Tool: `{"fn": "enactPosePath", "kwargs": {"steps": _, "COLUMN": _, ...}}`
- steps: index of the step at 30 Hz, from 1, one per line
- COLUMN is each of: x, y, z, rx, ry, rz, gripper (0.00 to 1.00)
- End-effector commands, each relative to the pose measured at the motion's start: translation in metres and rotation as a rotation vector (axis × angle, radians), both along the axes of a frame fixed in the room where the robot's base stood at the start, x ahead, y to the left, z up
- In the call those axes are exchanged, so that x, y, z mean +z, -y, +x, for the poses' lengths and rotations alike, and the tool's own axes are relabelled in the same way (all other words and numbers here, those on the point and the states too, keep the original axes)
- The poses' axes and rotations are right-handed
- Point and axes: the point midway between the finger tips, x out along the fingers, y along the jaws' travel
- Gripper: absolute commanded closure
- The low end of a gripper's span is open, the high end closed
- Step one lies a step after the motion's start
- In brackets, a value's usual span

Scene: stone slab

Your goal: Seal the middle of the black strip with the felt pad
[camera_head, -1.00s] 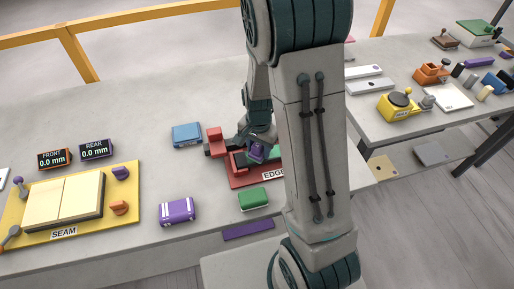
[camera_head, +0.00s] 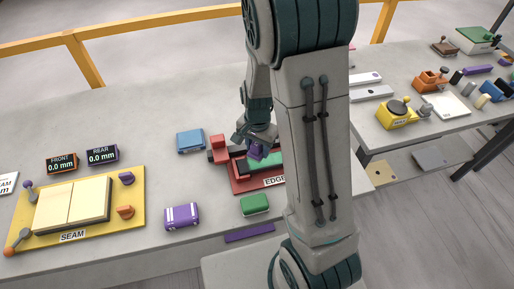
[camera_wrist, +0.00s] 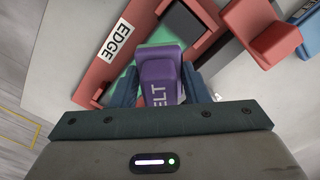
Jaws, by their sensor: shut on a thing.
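My gripper (camera_wrist: 160,85) is shut on the purple felt pad (camera_wrist: 160,72), whose lettering reads "ELT" in the wrist view. The pad (camera_head: 257,151) is over the red EDGE fixture (camera_head: 240,186) in the head view. A green slab (camera_head: 272,161) lies in the fixture, and it also shows in the wrist view (camera_wrist: 122,87). A dark block (camera_wrist: 186,24) is at the fixture's far end in the wrist view. I cannot make out the black strip for certain; the pad and fingers cover part of the slab. Whether the pad touches anything is unclear.
A blue block (camera_head: 190,141), a green block (camera_head: 254,205) and a purple striped block (camera_head: 182,216) stand around the fixture. The yellow SEAM board (camera_head: 128,205) is at left, below the FRONT (camera_head: 62,163) and REAR (camera_head: 102,155) displays, both reading 0.0 mm. A second table is at right.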

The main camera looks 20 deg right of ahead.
Motion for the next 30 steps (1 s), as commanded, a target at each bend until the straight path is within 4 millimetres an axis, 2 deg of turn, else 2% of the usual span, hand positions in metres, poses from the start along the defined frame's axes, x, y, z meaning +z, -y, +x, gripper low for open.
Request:
{"fn": "enactPosePath", "kwargs": {"steps": 1, "x": 0.009, "y": 0.000, "z": 0.000, "rx": 0.000, "ry": 0.001, "rz": 0.000, "gripper": 0.80}}
{"fn": "enactPosePath", "kwargs": {"steps": 3, "x": 0.013, "y": 0.000, "z": 0.000, "rx": 0.000, "ry": 0.001, "rz": 0.000, "gripper": 0.80}}
{"fn": "enactPosePath", "kwargs": {"steps": 14, "x": 0.014, "y": -0.001, "z": 0.000, "rx": 0.002, "ry": 0.001, "rz": 0.000, "gripper": 0.80}}
{"fn": "enactPosePath", "kwargs": {"steps": 24, "x": 0.042, "y": -0.001, "z": 0.001, "rx": 0.001, "ry": 0.001, "rz": 0.000, "gripper": 0.80}}
{"fn": "enactPosePath", "kwargs": {"steps": 30, "x": 0.042, "y": 0.000, "z": 0.000, "rx": 0.001, "ry": 0.001, "rz": 0.000, "gripper": 0.80}}
